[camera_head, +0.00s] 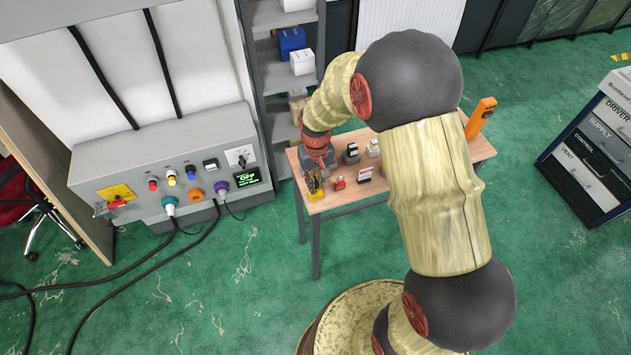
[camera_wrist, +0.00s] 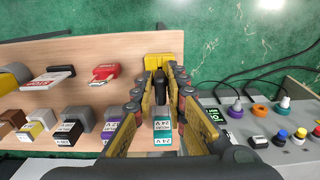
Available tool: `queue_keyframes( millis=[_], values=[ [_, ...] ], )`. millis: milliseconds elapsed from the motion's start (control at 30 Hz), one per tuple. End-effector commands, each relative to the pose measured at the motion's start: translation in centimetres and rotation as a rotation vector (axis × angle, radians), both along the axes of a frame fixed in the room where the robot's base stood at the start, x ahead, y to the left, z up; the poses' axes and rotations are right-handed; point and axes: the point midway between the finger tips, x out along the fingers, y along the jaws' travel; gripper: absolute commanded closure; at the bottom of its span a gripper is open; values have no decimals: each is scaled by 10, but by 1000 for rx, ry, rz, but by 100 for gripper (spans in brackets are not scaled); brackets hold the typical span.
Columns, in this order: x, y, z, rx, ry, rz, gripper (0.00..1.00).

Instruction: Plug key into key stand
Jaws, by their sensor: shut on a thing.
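The yellow key stand (camera_wrist: 172,64) sits at the edge of the wooden table in the wrist view. In the head view a yellow piece (camera_head: 316,193) shows at the table's left front corner, just under my gripper (camera_head: 315,174). In the wrist view my gripper (camera_wrist: 161,82) is shut on a dark key (camera_wrist: 160,88), of which a black part shows between the yellow fingers. The key lines up with the stand in this view and overlaps its edge. I cannot tell whether its tip is inside the stand, as the fingers hide the contact.
Purple and teal connectors (camera_wrist: 162,128) stand on the table near the fingers. A red padlock-like piece (camera_wrist: 105,73) and a red-and-white tag (camera_wrist: 48,80) lie beside the stand. A grey control panel (camera_head: 165,170) with buttons stands left of the table (camera_head: 478,150).

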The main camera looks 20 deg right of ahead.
Motion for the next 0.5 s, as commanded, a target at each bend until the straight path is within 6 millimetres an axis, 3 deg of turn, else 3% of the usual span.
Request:
queue_keyframes(
  millis=[500],
  values=[
    [0,0,-11,0,0,0,100]
  ],
)
